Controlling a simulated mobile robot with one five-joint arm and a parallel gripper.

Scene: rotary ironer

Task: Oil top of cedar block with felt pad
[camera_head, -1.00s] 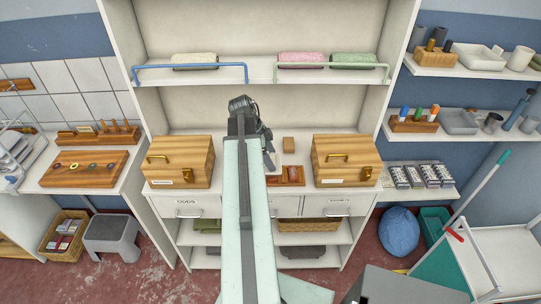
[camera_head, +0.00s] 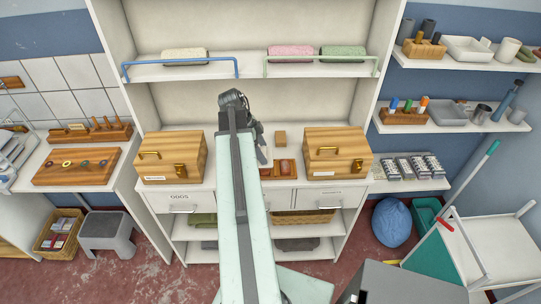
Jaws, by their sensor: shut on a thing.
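The small brown wooden block (camera_head: 280,138), which looks like the cedar block, sits on the white counter between two wooden boxes. A reddish-brown tray (camera_head: 291,176) lies in front of it, near the counter's front edge. My arm reaches over the counter, and my gripper (camera_head: 263,160) points down just left of the tray, to the left and front of the block and apart from it in the picture. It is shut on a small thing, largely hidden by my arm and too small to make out. I cannot pick out the felt pad for certain.
Wooden boxes with brass latches stand left (camera_head: 170,160) and right (camera_head: 338,154) of the block. A shelf (camera_head: 250,68) with a blue rail (camera_head: 180,64) and a green rail (camera_head: 321,60) hangs above. Bare counter lies around the block.

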